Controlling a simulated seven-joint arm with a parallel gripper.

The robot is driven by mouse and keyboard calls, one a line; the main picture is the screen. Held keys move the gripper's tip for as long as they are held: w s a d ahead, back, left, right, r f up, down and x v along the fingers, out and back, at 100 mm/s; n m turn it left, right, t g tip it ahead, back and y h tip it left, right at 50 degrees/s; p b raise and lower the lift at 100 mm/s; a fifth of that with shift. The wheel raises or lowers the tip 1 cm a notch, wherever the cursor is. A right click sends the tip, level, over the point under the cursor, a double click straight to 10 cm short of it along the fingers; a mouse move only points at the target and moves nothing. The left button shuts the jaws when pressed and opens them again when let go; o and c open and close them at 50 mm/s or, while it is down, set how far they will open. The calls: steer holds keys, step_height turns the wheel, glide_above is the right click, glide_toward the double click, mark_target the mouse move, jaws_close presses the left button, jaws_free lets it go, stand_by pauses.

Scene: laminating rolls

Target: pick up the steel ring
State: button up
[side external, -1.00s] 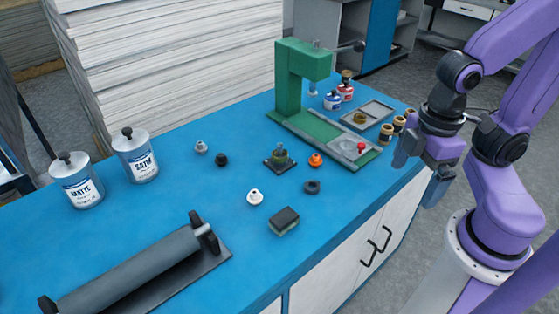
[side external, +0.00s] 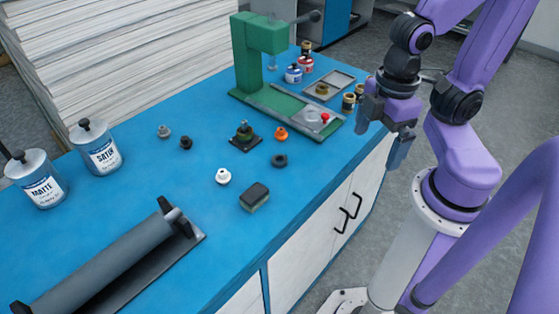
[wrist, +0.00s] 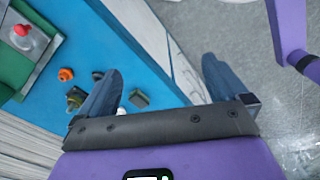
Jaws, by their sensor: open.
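No ring of plainly steel look stands out. A small dark ring (side external: 279,160) lies flat on the blue table in the side view, and a small grey piece (side external: 164,131) sits farther left; I cannot tell which is steel. The dark ring also shows in the wrist view (wrist: 97,76), near the left finger. My gripper (side external: 382,130) is open and empty, pointing down, beyond the table's right edge and well apart from both pieces. In the wrist view my gripper (wrist: 162,66) has its fingers wide apart, with table edge and floor between them.
Near the dark ring are an orange piece (side external: 281,134), a white piece (side external: 222,177), a grey-green block (side external: 254,197) and a small dark stand (side external: 244,137). A green press (side external: 259,75) stands behind. A roller (side external: 115,262) and two cans (side external: 95,148) are left.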

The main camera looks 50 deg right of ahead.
steer(key=c, duration=0.5)
steer(key=n+h, duration=0.2)
steer(key=n, duration=0.8)
glide_above(279, 155)
steer(key=s+a, duration=0.1)
steer(key=a, duration=0.2)
steer(key=f, duration=1.3)
steer(key=shift+d+f, duration=0.2)
steer(key=shift+f, duration=0.1)
steer(key=f, duration=0.2)
steer(key=d+f, duration=0.1)
steer(key=f, duration=0.1)
steer(key=shift+s, duration=0.15)
steer(key=shift+d+f+t, duration=0.1)
steer(key=shift+f+t, duration=0.2)
steer(key=shift+f, duration=0.3)
